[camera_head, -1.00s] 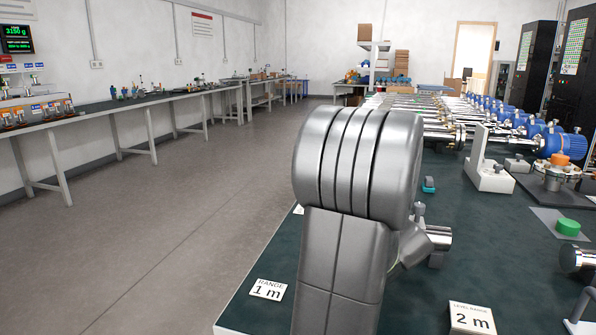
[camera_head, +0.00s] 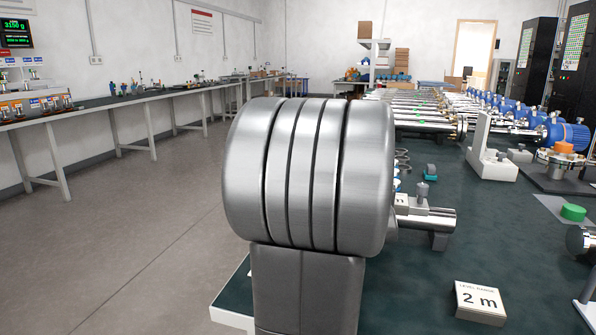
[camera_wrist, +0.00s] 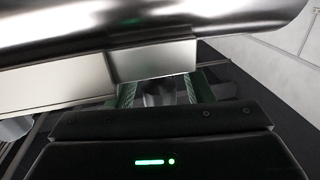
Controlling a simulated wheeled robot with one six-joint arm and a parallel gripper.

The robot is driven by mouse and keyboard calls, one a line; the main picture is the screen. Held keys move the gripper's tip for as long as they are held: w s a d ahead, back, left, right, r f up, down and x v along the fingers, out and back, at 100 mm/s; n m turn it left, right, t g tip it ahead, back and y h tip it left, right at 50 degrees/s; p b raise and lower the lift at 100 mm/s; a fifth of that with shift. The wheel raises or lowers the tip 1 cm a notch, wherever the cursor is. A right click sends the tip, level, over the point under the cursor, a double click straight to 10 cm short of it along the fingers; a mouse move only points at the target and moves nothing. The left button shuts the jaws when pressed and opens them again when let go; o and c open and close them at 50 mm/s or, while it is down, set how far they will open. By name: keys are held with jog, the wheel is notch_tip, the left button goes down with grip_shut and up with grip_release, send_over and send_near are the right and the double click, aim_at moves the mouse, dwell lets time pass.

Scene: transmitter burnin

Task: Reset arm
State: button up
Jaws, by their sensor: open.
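My arm rises in the middle of the head view as a large grey ribbed joint (camera_head: 310,175) on a grey link (camera_head: 305,290). It hides part of the dark green bench top (camera_head: 410,285). My gripper (camera_wrist: 160,92) shows only in the wrist view, past its black body with a green light. Its green-padded fingers stand apart, and I see nothing held between them. A large shiny metal part crosses the top of the wrist view, close to the camera. The gripper is hidden in the head view.
A "2 m" sign (camera_head: 480,301) stands at the bench front. A metal transmitter (camera_head: 425,217) lies just right of my arm. A white stand (camera_head: 490,155), a green cap (camera_head: 573,212) and blue-ended units (camera_head: 565,136) are further right. Open floor (camera_head: 120,240) lies left.

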jog(key=shift+d+r+m+g+h+p, duration=0.1)
jog(key=shift+m+g+h+p, duration=0.1)
jog(key=shift+m+h+p, duration=0.55)
jog(key=shift+d+r+m+g+h+p, duration=0.1)
jog(key=shift+m+g+h+p, duration=0.2)
jog(key=shift+h+p, duration=0.8)
jog(key=shift+f+m+h+p, duration=0.2)
jog(key=shift+m+h+p, duration=0.25)
jog(key=shift+p, duration=0.3)
